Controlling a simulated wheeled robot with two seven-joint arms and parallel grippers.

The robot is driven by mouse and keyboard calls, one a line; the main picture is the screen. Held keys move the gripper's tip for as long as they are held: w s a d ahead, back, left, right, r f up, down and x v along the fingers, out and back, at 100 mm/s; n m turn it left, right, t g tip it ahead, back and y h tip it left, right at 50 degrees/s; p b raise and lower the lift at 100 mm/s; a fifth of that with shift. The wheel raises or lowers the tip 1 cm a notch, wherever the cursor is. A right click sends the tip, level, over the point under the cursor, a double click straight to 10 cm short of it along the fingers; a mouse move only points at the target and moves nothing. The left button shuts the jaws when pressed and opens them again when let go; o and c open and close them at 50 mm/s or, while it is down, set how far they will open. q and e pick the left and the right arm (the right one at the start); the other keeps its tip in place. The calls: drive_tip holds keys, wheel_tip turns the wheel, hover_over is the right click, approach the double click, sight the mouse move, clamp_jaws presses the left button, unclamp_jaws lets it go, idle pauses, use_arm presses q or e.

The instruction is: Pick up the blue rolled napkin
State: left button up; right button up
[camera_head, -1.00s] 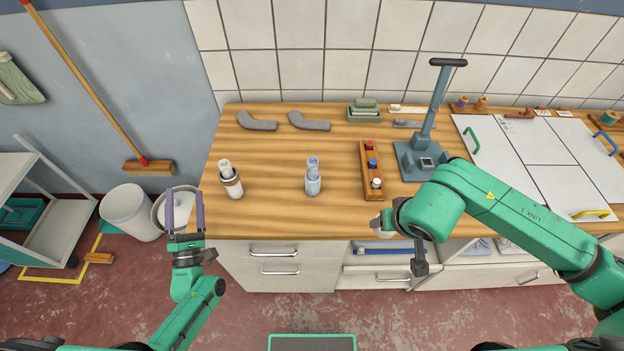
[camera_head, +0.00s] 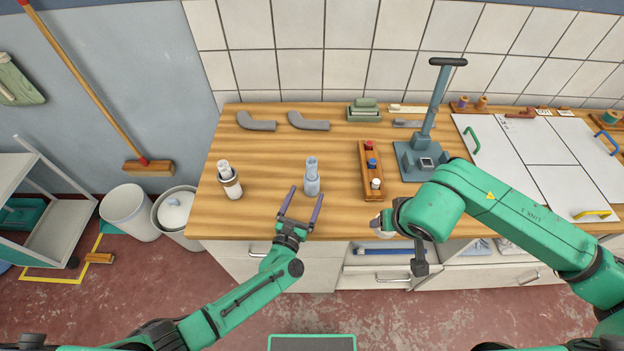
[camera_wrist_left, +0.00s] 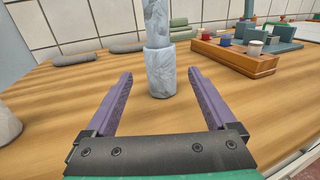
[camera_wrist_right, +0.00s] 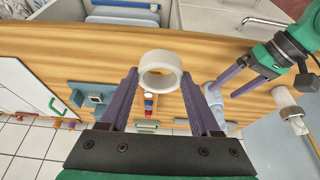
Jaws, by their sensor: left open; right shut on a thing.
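The pale blue rolled napkin (camera_head: 312,177) stands upright near the counter's front, narrower on top than below. In the left wrist view the napkin (camera_wrist_left: 159,68) stands just beyond the fingertips, centred between them. My left gripper (camera_head: 305,195) is open and empty at the front of the napkin, one finger towards each side, not closed on it. My right gripper (camera_wrist_right: 160,85) is shut on a white ring (camera_wrist_right: 160,70), held by the counter's front edge. In the head view my right forearm partly hides that gripper.
A white rolled napkin in a grey-brown holder (camera_head: 231,183) stands to the left. A wooden tray with coloured spools (camera_head: 371,168) lies to the right, with a blue-grey press stand (camera_head: 418,160) beyond. Two grey curved pieces (camera_head: 308,121) lie behind. Counter beside the napkin is clear.

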sight(310, 164)
use_arm(q)
drive_tip(key=x, duration=0.3)
drive_tip(key=shift+w+d+r, duration=0.1)
drive_tip(key=shift+d+r, duration=0.05)
drive_tip(key=shift+w+d, duration=0.15)
drive_tip(key=shift+w, duration=0.35)
clamp_jaws()
wheel_tip(310, 164, up, 9)
drive_tip(key=shift+s+f, duration=0.1)
drive_tip(key=shift+f, duration=0.1)
drive_tip(key=shift+r, duration=0.65)
